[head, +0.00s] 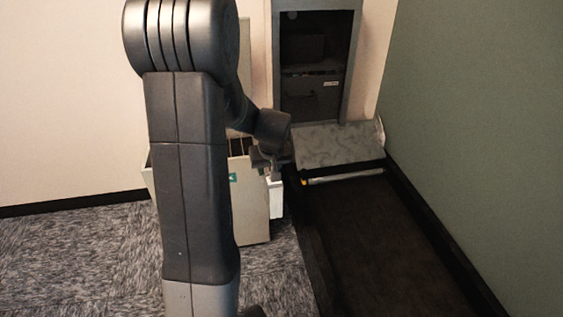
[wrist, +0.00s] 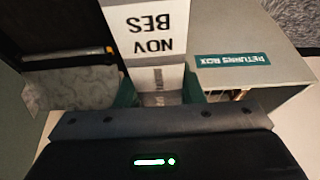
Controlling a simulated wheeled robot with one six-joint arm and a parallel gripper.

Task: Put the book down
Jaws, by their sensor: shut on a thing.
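My gripper (head: 270,168) is shut on a white book (head: 277,198), which hangs below it. In the wrist view the book (wrist: 150,32) shows black print reading "NOV" and "BES", upside down. The green fingers of my gripper (wrist: 158,97) close on its two sides. A beige box (head: 254,222) stands directly beside the book. In the wrist view this box (wrist: 255,42) bears a green label reading "RETURNS BOX". In the head view my arm hides much of the box. I cannot tell whether the book touches it.
A dark belt or tray (head: 385,245) with a raised black edge runs along the green wall (head: 480,120). A grey mottled sloping plate (head: 338,146) lies at its far end, below a dark framed opening (head: 315,60). Grey carpet (head: 80,255) is clear at the left.

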